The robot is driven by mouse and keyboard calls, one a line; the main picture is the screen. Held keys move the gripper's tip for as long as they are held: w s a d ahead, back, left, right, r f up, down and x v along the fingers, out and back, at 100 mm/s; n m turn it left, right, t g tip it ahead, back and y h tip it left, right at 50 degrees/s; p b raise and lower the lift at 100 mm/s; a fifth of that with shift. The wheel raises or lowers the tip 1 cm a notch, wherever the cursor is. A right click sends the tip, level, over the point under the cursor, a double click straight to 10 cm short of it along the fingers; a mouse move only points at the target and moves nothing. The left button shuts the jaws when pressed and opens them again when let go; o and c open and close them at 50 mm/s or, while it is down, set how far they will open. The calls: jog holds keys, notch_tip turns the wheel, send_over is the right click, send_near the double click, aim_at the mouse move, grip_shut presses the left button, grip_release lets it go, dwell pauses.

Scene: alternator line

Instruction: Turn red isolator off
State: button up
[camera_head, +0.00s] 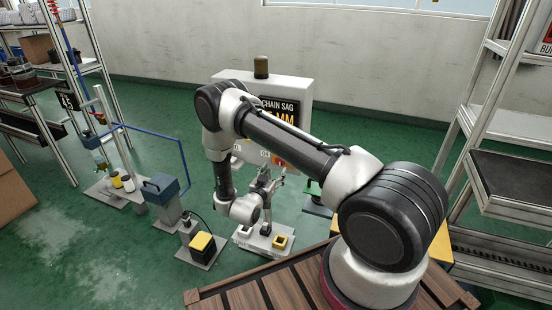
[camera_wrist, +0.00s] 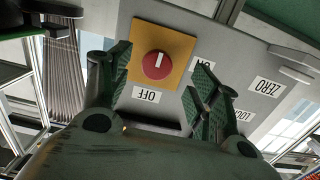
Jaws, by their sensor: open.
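The red isolator (camera_wrist: 156,65) is a round knob with a white mark, on a yellow square plate (camera_wrist: 178,42) on a grey panel. Its white mark stands upright in the wrist view, toward the top of the picture. The OFF label (camera_wrist: 146,94) is upside down below the plate. The ON label (camera_wrist: 203,65) is to the right, partly hidden by a finger. My gripper (camera_wrist: 163,60) is open, with one finger on each side of the knob and apart from it. In the head view, my gripper (camera_head: 282,174) is small, close in front of the cabinet (camera_head: 288,88).
The cabinet carries a CHAIN SAG display (camera_head: 279,108), partly hidden by my arm, and an amber beacon (camera_head: 261,67). Small floor fixtures stand to the left, including a blue box (camera_head: 160,188). A metal shelf rack (camera_head: 510,130) is at right.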

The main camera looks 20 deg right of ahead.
jog(key=x, duration=0.2)
jog(key=r+x, duration=0.1)
jog(key=x, duration=0.4)
jog(key=shift+w+d+r, duration=0.25)
jog(key=shift+d+r, duration=0.05)
jog(key=shift+d, duration=0.05)
jog(key=c, duration=1)
